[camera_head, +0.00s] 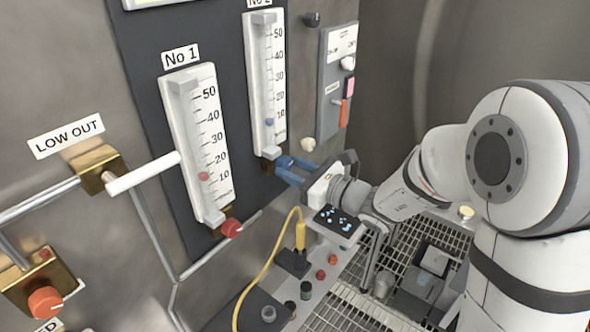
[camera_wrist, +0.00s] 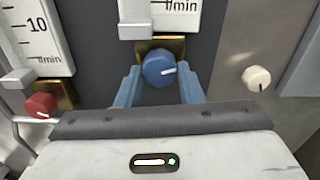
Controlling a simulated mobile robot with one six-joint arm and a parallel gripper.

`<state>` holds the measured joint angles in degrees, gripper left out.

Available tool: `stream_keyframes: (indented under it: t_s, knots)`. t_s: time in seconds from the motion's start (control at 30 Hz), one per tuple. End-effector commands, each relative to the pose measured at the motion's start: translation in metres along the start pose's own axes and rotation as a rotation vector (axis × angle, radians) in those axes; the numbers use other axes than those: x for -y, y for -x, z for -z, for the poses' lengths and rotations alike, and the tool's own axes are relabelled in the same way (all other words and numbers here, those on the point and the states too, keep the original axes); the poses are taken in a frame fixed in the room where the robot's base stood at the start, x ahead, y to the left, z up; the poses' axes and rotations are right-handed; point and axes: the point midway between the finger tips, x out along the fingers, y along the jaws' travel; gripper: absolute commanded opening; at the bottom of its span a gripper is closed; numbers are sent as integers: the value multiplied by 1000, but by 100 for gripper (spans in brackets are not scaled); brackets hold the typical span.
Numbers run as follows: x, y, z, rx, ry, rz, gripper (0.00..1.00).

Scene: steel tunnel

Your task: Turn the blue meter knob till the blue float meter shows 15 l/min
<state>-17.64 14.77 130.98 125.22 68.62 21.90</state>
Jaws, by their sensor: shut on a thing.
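The blue meter knob (camera_wrist: 158,68) sits in a brass block under the No 2 meter, its white mark pointing right and slightly up in the wrist view. My gripper (camera_wrist: 160,88) is shut on it, with one blue finger on each side. In the head view my gripper (camera_head: 290,168) reaches the knob from the right, and the fingers largely hide it. The No 2 float meter (camera_head: 264,70) is a white upright scale. Its blue float (camera_head: 270,122) stands a little below the 10 mark.
The No 1 meter (camera_head: 195,140) with a red float and red knob (camera_head: 232,228) is to the left. A cream knob (camera_wrist: 256,78) is close on the right. A side panel (camera_head: 337,80) has switches. Below are a yellow cable (camera_head: 262,272) and a shelf with small items.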

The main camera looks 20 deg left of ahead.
Motion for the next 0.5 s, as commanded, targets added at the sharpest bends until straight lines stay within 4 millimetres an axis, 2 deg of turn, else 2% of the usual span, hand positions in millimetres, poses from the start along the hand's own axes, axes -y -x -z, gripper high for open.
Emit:
stream_keyframes:
  t_s: [0.2,0.5]
  knots:
    - [-2,0,0,-1,-25,-4,11]
    - [-3,0,0,-2,-240,-6,11]
